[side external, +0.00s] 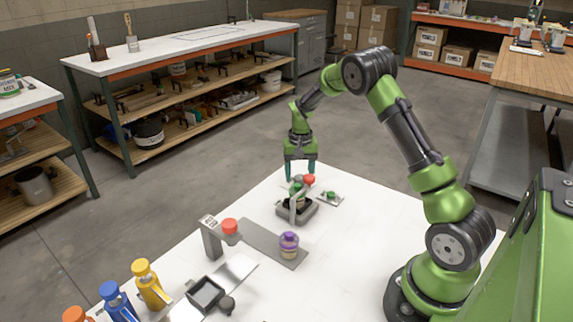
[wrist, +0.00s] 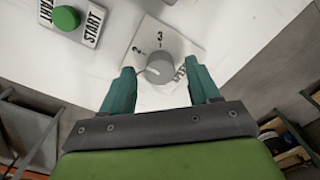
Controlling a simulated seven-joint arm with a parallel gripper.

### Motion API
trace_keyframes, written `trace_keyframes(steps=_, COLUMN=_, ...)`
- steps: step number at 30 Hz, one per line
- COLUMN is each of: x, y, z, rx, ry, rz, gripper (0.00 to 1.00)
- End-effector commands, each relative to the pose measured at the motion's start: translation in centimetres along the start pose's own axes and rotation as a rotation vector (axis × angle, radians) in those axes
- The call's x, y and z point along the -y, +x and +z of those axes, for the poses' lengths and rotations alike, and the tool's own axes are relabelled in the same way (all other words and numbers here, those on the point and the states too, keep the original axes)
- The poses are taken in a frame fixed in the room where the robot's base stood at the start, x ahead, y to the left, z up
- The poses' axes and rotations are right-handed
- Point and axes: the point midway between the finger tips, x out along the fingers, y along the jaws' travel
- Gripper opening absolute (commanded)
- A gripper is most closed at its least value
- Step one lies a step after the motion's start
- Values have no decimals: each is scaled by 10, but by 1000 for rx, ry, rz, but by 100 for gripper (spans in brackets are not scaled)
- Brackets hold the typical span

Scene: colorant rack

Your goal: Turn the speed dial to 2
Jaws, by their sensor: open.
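The speed dial (wrist: 160,68) is a round grey knob on a white plate (wrist: 186,40) marked 2 and 3, with further lettering partly hidden at its right. A short pale line shows on the knob's top; which mark it points to is hard to tell. My gripper (wrist: 161,72) is open, with one teal finger on each side of the dial. Whether the fingers touch it is not clear. In the side view my gripper (side external: 300,174) points down behind the mixer, and the dial is mostly hidden there.
A green START button (wrist: 66,18) is at upper left in the wrist view. In the side view a grey mixer (side external: 297,210) with a red knob (side external: 309,180) stands in front of my gripper. A purple-lidded jar (side external: 289,243) and dispenser stand (side external: 211,240) are nearer the camera.

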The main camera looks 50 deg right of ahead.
Motion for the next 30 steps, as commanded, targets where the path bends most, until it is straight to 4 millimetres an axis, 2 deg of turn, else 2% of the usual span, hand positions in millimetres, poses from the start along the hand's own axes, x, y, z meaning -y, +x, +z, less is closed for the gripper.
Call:
trace_keyframes(steps=12, x=1, y=-98, z=-1, rx=-6, ry=-1, rz=-3, gripper=61)
trace_keyframes(steps=18, x=0, y=-137, z=0, rx=-3, ry=0, rz=-1, gripper=61)
trace_keyframes(steps=24, x=0, y=-156, z=0, rx=-1, ry=0, rz=-1, gripper=61)
trace_keyframes(steps=30, x=0, y=-159, z=0, rx=0, ry=0, rz=0, gripper=61)
